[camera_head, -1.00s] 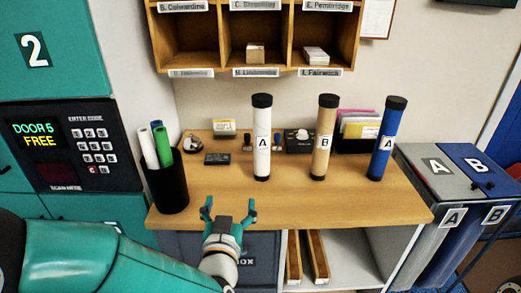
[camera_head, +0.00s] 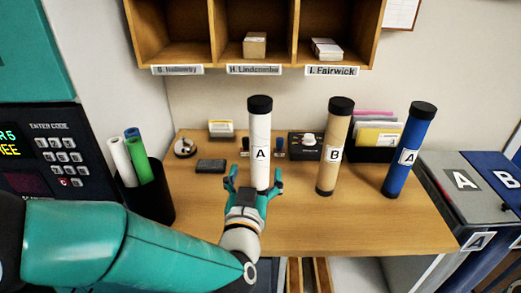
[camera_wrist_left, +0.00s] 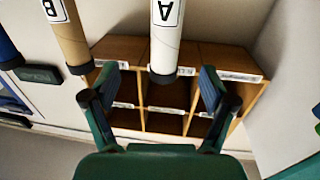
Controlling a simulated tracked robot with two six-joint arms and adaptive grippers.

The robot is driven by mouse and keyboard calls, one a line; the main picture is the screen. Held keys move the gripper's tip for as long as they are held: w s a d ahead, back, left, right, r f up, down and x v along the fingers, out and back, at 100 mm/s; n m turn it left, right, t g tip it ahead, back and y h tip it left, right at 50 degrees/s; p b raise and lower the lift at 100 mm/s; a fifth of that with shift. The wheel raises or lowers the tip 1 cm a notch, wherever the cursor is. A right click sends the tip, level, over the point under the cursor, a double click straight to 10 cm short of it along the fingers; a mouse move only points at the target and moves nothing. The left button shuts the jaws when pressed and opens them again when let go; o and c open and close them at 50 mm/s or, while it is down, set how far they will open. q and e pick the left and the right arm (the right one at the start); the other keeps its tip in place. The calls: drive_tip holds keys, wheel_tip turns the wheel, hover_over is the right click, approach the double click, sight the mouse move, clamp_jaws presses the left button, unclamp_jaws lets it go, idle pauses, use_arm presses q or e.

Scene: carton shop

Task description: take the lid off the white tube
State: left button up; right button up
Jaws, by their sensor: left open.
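The white tube (camera_head: 260,135) stands upright on the table, with a black lid (camera_head: 260,104) on its top and a label "A". My left gripper (camera_head: 254,178) is open and empty, low in front of the tube, with its fingers to either side of the tube's lower part in the picture. In the left wrist view the white tube (camera_wrist_left: 166,40) hangs upside down in the picture, its dark lid end (camera_wrist_left: 163,78) lining up between the open fingers (camera_wrist_left: 160,84). How far the fingers are from the tube is hard to tell. My right gripper is not in view.
A brown tube (camera_head: 334,150) and a blue tube (camera_head: 408,152) with black lids stand to the right. A black holder (camera_head: 150,200) with rolls stands at the left. Pigeonholes (camera_head: 205,71) hang above the table. The table front right (camera_head: 350,225) is clear.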

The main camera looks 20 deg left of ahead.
sight(258, 144)
use_arm(q)
drive_tip(key=w, duration=0.3)
drive_tip(key=w+a+p, duration=0.1)
drive_tip(key=w, duration=0.2)
drive_tip(key=w+a+p, duration=0.1)
drive_tip(key=w, duration=0.2)
drive_tip(key=shift+w+a, duration=0.15)
drive_tip(key=shift+w+a+f+p, duration=0.2)
drive_tip(key=shift+w+p, duration=0.2)
drive_tip(key=shift+w, duration=0.45)
drive_tip(key=shift+w+a+f+p, duration=0.15)
drive_tip(key=shift+w+p, duration=0.25)
drive_tip(key=shift+w, duration=0.4)
drive_tip(key=shift+w+a+f+p, duration=0.1)
drive_tip(key=shift+w+a+p, duration=0.25)
drive_tip(key=shift+w, duration=0.5)
drive_tip(key=shift+d+r, duration=0.1)
drive_tip(key=c, duration=1.3)
